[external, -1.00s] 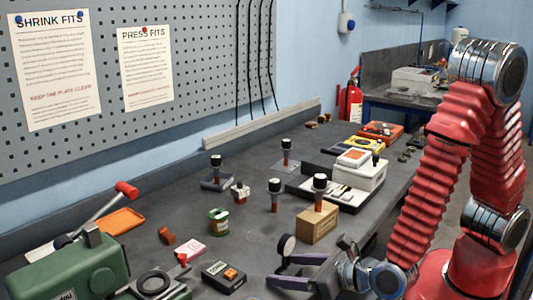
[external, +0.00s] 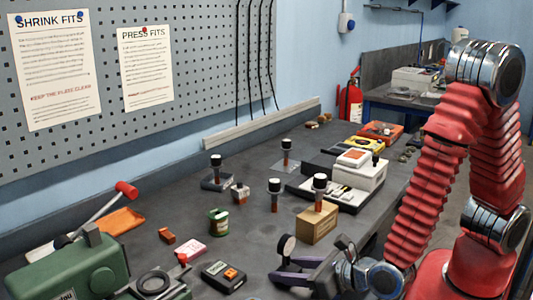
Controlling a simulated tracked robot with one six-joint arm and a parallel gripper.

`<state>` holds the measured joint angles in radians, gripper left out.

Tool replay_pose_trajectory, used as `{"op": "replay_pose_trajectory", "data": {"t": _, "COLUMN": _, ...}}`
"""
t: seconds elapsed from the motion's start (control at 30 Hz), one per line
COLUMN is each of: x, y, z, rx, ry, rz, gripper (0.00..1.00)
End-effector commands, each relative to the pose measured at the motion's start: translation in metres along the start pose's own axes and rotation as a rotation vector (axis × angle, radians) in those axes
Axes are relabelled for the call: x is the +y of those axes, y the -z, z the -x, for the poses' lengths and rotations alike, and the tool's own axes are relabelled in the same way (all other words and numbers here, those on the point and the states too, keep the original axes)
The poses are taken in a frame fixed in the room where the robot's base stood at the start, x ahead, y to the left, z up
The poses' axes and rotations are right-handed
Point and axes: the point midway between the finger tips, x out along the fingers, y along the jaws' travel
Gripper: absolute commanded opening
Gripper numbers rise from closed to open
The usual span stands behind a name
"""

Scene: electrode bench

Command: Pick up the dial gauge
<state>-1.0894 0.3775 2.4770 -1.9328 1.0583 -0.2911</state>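The dial gauge (external: 286,247), with a dark round rim and pale face, stands upright at the front of the bench. My gripper (external: 276,268) is low over the bench, with its two purple fingers pointing left at the gauge's lower part. A narrow gap shows between the fingers. The lower part of the gauge is hidden at the fingers, so I cannot tell whether they touch it.
A cardboard box (external: 317,226) with a black-topped rod stands just behind the gauge. A dark box with an orange button (external: 223,277) lies to the left. A green can (external: 218,222) and a green machine (external: 78,270) are farther left.

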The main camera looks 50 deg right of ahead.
Motion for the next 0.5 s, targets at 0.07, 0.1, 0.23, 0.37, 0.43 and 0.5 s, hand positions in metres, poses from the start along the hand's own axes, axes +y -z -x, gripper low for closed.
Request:
{"op": "replay_pose_trajectory", "data": {"t": 0.07, "x": 0.0001, "y": 0.0000, "z": 0.0000, "rx": 0.000, "ry": 0.000, "rz": 0.000, "gripper": 0.32}}
{"op": "replay_pose_trajectory", "data": {"t": 0.1, "x": 0.0001, "y": 0.0000, "z": 0.0000, "rx": 0.000, "ry": 0.000, "rz": 0.000, "gripper": 0.29}}
{"op": "replay_pose_trajectory", "data": {"t": 0.23, "x": 0.0002, "y": -0.0001, "z": 0.0000, "rx": 0.000, "ry": 0.000, "rz": 0.000, "gripper": 0.20}}
{"op": "replay_pose_trajectory", "data": {"t": 0.37, "x": 0.0002, "y": -0.0001, "z": 0.0000, "rx": 0.000, "ry": 0.000, "rz": 0.000, "gripper": 0.11}}
{"op": "replay_pose_trajectory", "data": {"t": 0.43, "x": 0.0002, "y": -0.0001, "z": 0.0000, "rx": 0.000, "ry": 0.000, "rz": 0.000, "gripper": 0.06}}
{"op": "replay_pose_trajectory", "data": {"t": 0.5, "x": 0.0002, "y": -0.0001, "z": 0.0000, "rx": 0.000, "ry": 0.000, "rz": 0.000, "gripper": 0.01}}
